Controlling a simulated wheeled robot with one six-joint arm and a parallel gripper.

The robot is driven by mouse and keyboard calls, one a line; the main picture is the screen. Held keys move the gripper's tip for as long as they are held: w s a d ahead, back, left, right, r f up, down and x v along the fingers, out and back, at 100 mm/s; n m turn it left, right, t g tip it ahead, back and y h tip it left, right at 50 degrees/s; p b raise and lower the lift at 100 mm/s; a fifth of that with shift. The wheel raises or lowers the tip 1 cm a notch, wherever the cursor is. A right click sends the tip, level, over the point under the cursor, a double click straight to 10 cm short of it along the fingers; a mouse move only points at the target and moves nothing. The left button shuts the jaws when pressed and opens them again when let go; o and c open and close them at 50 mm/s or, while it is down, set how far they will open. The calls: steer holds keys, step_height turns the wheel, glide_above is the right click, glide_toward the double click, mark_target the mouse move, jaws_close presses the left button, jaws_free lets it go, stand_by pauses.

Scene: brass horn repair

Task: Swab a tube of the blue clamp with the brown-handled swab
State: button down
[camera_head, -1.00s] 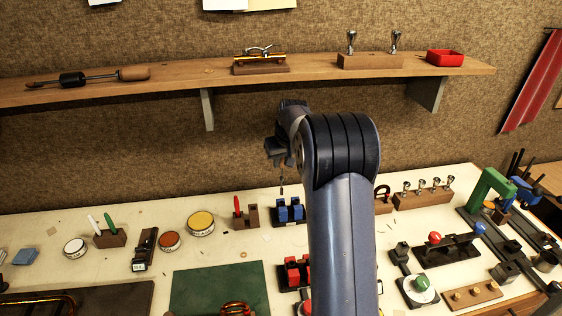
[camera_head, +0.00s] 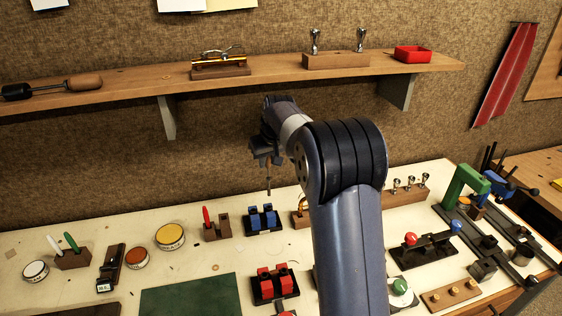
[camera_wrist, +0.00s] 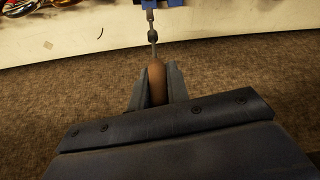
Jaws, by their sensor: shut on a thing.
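My gripper (camera_head: 266,156) is shut on the brown-handled swab (camera_head: 268,178), which hangs tip down above the bench. In the wrist view its brown handle (camera_wrist: 157,84) sits between my gripper's fingers (camera_wrist: 157,90), with a thin rod and dark tip pointing to the top of the picture. The blue clamp (camera_head: 263,218) stands on the bench below the swab, with two blue blocks on a dark base. In the wrist view blue parts of the clamp (camera_wrist: 175,3) show at the top edge, close to the swab tip in the picture. Whether they touch cannot be told there; the head view shows a gap.
A red clamp (camera_head: 274,285) stands in front of the blue one. A wooden block with a red tool (camera_head: 208,226) is to its left. The wooden shelf (camera_head: 275,76) runs along the wall behind my arm. My arm hides part of the bench.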

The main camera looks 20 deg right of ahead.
stand_by(0.4)
steer(key=shift+a+f+b, duration=0.1)
steer(key=shift+f+b, duration=1.05)
steer(key=shift+f, duration=0.85)
step_height(320, 180, down, 6)
steer(key=b, duration=0.3)
steer(key=shift+b, duration=0.3)
stand_by(0.5)
steer(key=shift+r, duration=0.1)
steer(key=shift+r+p, duration=1.5)
steer(key=shift+r, duration=0.35)
steer(key=shift+f, duration=0.1)
